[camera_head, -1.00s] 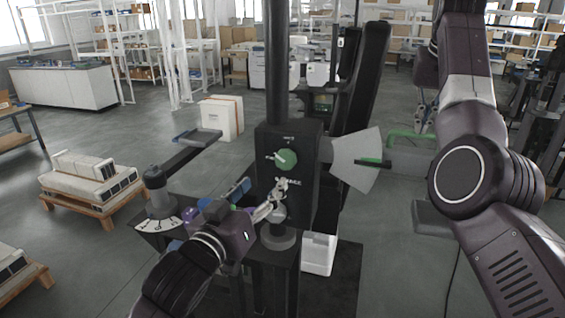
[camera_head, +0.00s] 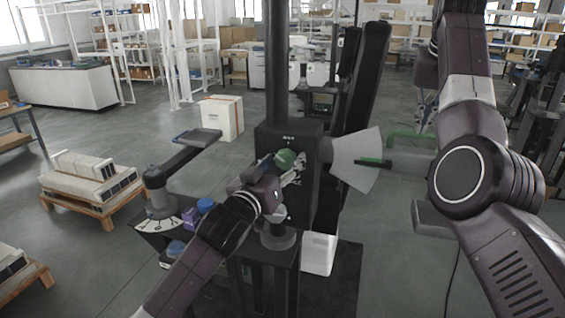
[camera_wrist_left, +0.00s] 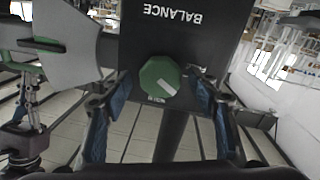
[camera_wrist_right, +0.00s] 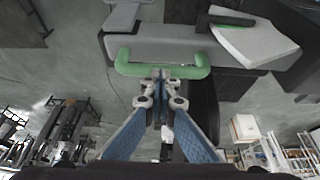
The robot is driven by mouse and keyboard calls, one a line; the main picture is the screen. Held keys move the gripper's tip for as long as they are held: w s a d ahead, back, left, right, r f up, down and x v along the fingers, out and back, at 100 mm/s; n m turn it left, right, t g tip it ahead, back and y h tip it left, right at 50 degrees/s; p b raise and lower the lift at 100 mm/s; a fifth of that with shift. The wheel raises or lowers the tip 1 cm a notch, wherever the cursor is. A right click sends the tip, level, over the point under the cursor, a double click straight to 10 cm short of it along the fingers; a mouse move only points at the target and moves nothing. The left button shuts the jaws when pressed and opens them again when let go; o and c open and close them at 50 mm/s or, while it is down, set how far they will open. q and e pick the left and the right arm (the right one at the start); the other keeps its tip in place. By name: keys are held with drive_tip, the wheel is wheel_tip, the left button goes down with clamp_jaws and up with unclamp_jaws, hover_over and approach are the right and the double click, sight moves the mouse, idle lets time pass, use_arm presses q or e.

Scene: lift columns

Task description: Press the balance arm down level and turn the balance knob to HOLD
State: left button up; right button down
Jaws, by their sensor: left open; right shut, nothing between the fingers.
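The green balance knob (camera_head: 285,158) is on the front of the black column box (camera_head: 310,185). In the left wrist view the knob (camera_wrist_left: 160,77) has a white mark slanting to the lower right, off the small label below it. My left gripper (camera_wrist_left: 155,88) is open, one finger on each side of the knob; contact is unclear. The grey balance arm (camera_wrist_right: 190,48) ends in a green bar handle (camera_wrist_right: 165,66). My right gripper (camera_wrist_right: 160,85) is shut and empty, its tips at the handle bar.
A white box (camera_head: 319,253) sits at the column's foot. Pallets with pale blocks (camera_head: 85,177) stand on the floor at left.

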drive_tip(key=shift+f, duration=0.2)
use_arm(q)
drive_tip(key=c, duration=1.1)
drive_tip(key=shift+c, duration=0.2)
drive_tip(key=m, duration=0.5)
drive_tip(key=shift+m, duration=0.3)
drive_tip(key=m, duration=0.5)
drive_tip(key=shift+d+g+y, duration=0.1)
drive_tip(key=shift+g+y, duration=0.2)
drive_tip(key=shift+y, duration=0.1)
drive_tip(key=shift+m, duration=0.3)
drive_tip(key=o, duration=1.1)
drive_tip(key=shift+o, duration=0.2)
